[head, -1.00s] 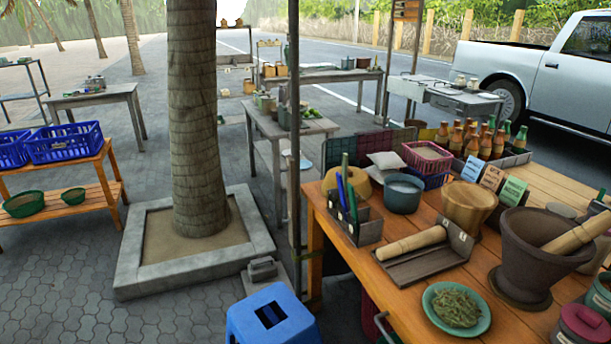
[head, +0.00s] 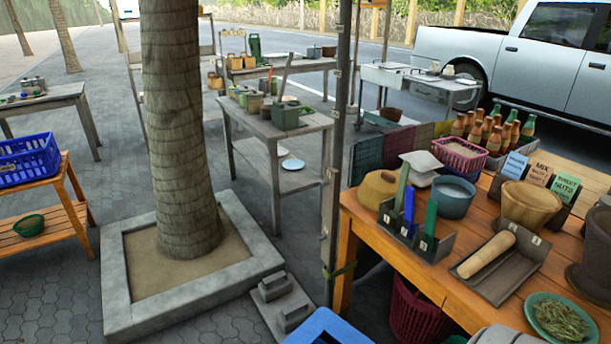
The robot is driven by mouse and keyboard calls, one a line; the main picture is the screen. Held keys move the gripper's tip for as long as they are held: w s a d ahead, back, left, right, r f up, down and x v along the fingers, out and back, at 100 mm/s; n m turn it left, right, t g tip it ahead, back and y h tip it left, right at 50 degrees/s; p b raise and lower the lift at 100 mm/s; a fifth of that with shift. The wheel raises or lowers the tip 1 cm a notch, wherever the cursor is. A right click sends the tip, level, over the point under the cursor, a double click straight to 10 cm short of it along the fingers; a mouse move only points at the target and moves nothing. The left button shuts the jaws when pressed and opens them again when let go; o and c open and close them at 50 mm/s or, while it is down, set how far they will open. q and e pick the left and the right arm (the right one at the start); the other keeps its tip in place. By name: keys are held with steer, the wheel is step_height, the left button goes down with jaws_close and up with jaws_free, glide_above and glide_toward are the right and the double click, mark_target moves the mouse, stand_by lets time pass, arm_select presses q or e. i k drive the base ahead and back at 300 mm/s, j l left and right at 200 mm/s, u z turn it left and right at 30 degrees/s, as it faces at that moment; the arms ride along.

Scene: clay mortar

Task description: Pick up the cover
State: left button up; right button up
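I cannot tell for sure which thing is the cover. A tan, rounded, lid-like piece (head: 378,189) lies at the back left corner of the wooden table (head: 352,232), partly behind a pen holder. A white, flat-topped piece (head: 421,162) sits just right of it, next to a blue-grey pot (head: 453,196). Neither of my grippers is in view, and nothing is seen being held.
The dark holder (head: 438,249) has blue and green upright pieces. A tray (head: 493,283) with a wooden roller, a wooden bowl (head: 525,204) and a green plate (head: 541,298) crowd the table. A tree (head: 180,130) in a stone-edged planter (head: 118,285) stands left.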

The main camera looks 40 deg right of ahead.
mark_target(377, 186)
steer(key=i+j+u, duration=0.1)
steer(key=i+u, duration=0.25)
steer(key=i, duration=0.35)
steer(key=i+z, duration=0.35)
steer(key=i+j+z, duration=0.1)
steer(key=i+z, duration=0.45)
steer(key=z, duration=0.3)
steer(key=i+j+z, duration=0.1)
steer(key=z, duration=0.35)
steer(key=i+j+z, duration=0.2)
steer(key=z, duration=0.3)
steer(key=i+j+z, duration=0.1)
steer(key=z, duration=0.35)
steer(key=i+j+z, duration=0.15)
steer(key=z, duration=0.35)
steer(key=j+z, duration=0.2)
steer(key=z, duration=0.25)
steer(key=i+j+z, duration=0.1)
steer(key=j+z, duration=0.2)
steer(key=z, duration=0.2)
steer(key=j+z, duration=0.25)
steer(key=z, duration=0.25)
